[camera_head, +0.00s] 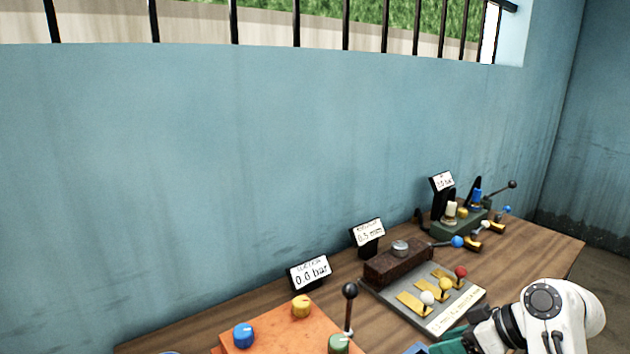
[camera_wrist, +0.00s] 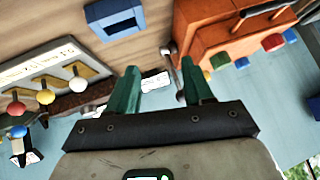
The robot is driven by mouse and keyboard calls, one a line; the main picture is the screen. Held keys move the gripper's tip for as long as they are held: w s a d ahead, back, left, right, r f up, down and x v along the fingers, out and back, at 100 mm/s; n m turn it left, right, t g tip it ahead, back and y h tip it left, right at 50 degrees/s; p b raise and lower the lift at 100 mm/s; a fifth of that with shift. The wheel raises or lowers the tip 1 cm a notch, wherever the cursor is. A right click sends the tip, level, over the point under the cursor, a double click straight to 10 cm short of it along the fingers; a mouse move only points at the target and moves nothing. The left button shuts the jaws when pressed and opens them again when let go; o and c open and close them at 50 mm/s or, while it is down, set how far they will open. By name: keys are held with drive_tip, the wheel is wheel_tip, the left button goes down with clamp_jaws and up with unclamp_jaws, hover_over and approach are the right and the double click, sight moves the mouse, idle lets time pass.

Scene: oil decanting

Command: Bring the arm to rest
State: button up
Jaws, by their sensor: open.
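My gripper (camera_head: 452,343) is at the lower right in the head view, above the front of the wooden table, with its green fingers partly cut off by the bottom edge. In the wrist view my gripper (camera_wrist: 160,82) has its two green fingers spread apart, with nothing held between them. A thin lever shows beyond the gap near the right finger; I cannot tell how far off it is. My white wrist covers part of the table's right front.
An orange box (camera_head: 262,332) with coloured knobs stands front left. A grey panel (camera_head: 447,312) with several ball-topped levers is beside my gripper. A green device (camera_head: 462,226) stands at the back right. A blue square frame (camera_wrist: 115,17) lies on the table. A barred window is above.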

drive_tip(key=s+f, duration=0.2)
drive_tip(key=s+a+f+m+h, duration=0.1)
drive_tip(key=s+f, duration=0.1)
drive_tip(key=f, duration=0.1)
drive_tip(key=s+f+m, duration=0.1)
drive_tip(key=s+f, duration=0.2)
drive_tip(key=shift+a+f+g, duration=0.2)
drive_tip(key=shift+f+g, duration=0.05)
drive_tip(key=shift+g, duration=0.05)
drive_tip(key=s+d+f+m+g+h, duration=0.1)
drive_tip(key=s+f+m+h, duration=0.1)
drive_tip(key=s, duration=0.8)
drive_tip(key=s+d+f+m+g+h, duration=0.1)
drive_tip(key=s+f, duration=0.4)
drive_tip(key=s, duration=0.5)
drive_tip(key=s+d+f+m+g+h, duration=0.1)
drive_tip(key=s+f+m+h, duration=0.2)
drive_tip(key=s, duration=0.7)
drive_tip(key=shift+d+f, duration=0.3)
drive_tip(key=shift+d, duration=0.05)
